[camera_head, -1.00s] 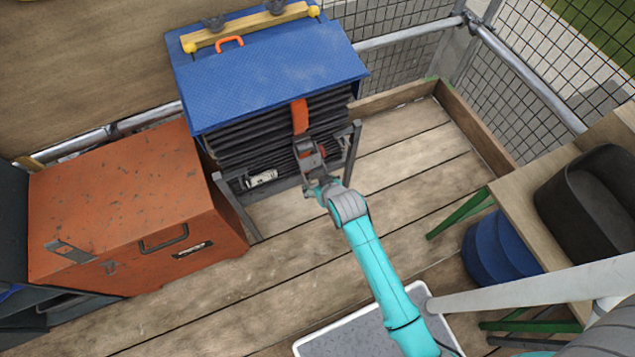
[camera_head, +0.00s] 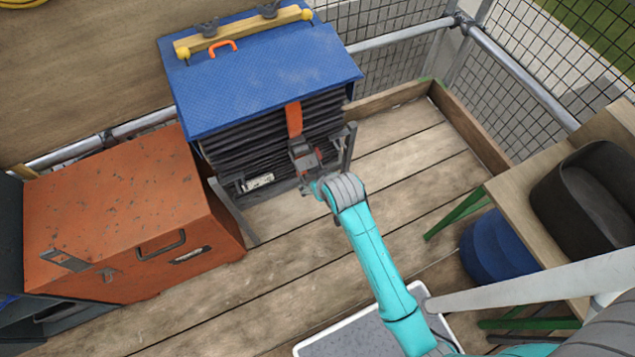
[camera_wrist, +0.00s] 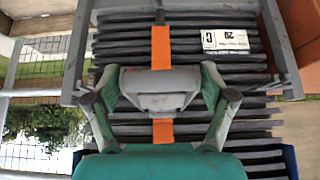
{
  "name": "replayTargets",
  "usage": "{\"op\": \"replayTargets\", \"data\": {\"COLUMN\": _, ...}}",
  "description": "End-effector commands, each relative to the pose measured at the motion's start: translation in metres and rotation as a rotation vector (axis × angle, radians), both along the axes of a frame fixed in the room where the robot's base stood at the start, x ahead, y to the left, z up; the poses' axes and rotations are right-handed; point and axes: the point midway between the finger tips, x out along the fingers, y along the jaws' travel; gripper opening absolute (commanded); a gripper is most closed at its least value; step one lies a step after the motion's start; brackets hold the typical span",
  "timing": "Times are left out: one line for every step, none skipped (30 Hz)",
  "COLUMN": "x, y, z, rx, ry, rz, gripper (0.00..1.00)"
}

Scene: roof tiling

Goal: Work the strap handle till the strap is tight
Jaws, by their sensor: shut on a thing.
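A stack of dark tiles (camera_head: 250,148) stands in a grey frame (camera_head: 346,150) under a blue cover (camera_head: 265,85). An orange strap (camera_head: 294,118) runs down its front and also shows in the wrist view (camera_wrist: 161,48). The grey strap handle (camera_head: 303,155) sits on the strap, low on the stack. In the wrist view the handle (camera_wrist: 158,90) lies across the strap between my fingers. My gripper (camera_head: 312,178) is shut on the handle; both fingers also show in the wrist view (camera_wrist: 159,98). Whether the strap is taut is hard to tell.
An orange chest (camera_head: 120,215) stands close to the left of the stack. A wooden bench (camera_head: 510,190) with a black bin (camera_head: 590,195) is at the right, with a blue drum (camera_head: 495,248) below. Plank floor (camera_head: 410,150) is bare right of the stack.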

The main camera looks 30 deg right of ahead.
Motion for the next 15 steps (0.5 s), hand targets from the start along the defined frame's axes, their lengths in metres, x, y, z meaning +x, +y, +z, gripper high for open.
{"op": "replayTargets", "data": {"x": 0.0030, "y": -0.0002, "z": 0.0041, "rx": 0.000, "ry": -0.011, "rz": 0.000, "gripper": 0.20}}
{"op": "replayTargets", "data": {"x": 0.0031, "y": -0.0002, "z": 0.0041, "rx": 0.000, "ry": -0.012, "rz": 0.000, "gripper": 0.20}}
{"op": "replayTargets", "data": {"x": 0.0032, "y": -0.0002, "z": 0.0042, "rx": 0.000, "ry": -0.012, "rz": 0.000, "gripper": 0.20}}
{"op": "replayTargets", "data": {"x": 0.0033, "y": -0.0002, "z": 0.0043, "rx": 0.000, "ry": -0.012, "rz": 0.000, "gripper": 0.20}}
{"op": "replayTargets", "data": {"x": 0.0033, "y": -0.0002, "z": 0.0043, "rx": 0.000, "ry": -0.012, "rz": 0.000, "gripper": 0.20}}
{"op": "replayTargets", "data": {"x": 0.0034, "y": -0.0002, "z": 0.0043, "rx": 0.000, "ry": -0.012, "rz": 0.000, "gripper": 0.20}}
{"op": "replayTargets", "data": {"x": 0.0034, "y": -0.0002, "z": 0.0043, "rx": 0.000, "ry": -0.013, "rz": 0.000, "gripper": 0.20}}
{"op": "replayTargets", "data": {"x": 0.0035, "y": -0.0001, "z": 0.0044, "rx": 0.000, "ry": -0.013, "rz": 0.000, "gripper": 0.20}}
{"op": "replayTargets", "data": {"x": 0.0035, "y": -0.0001, "z": 0.0044, "rx": 0.000, "ry": -0.013, "rz": 0.000, "gripper": 0.20}}
{"op": "replayTargets", "data": {"x": 0.0035, "y": -0.0001, "z": 0.0044, "rx": 0.000, "ry": -0.013, "rz": 0.000, "gripper": 0.90}}
{"op": "replayTargets", "data": {"x": 0.0034, "y": -0.0001, "z": 0.0042, "rx": 0.000, "ry": -0.013, "rz": 0.000, "gripper": 0.97}}
{"op": "replayTargets", "data": {"x": 0.0031, "y": -0.0001, "z": 0.0038, "rx": 0.000, "ry": -0.011, "rz": 0.000, "gripper": 1.00}}
{"op": "replayTargets", "data": {"x": 0.0028, "y": -0.0001, "z": 0.0035, "rx": 0.000, "ry": -0.010, "rz": 0.000, "gripper": 1.00}}
{"op": "replayTargets", "data": {"x": 0.0026, "y": -0.0001, "z": 0.0032, "rx": 0.000, "ry": -0.010, "rz": 0.000, "gripper": 1.00}}
{"op": "replayTargets", "data": {"x": 0.0024, "y": -0.0001, "z": 0.0028, "rx": 0.000, "ry": -0.009, "rz": 0.000, "gripper": 1.00}}
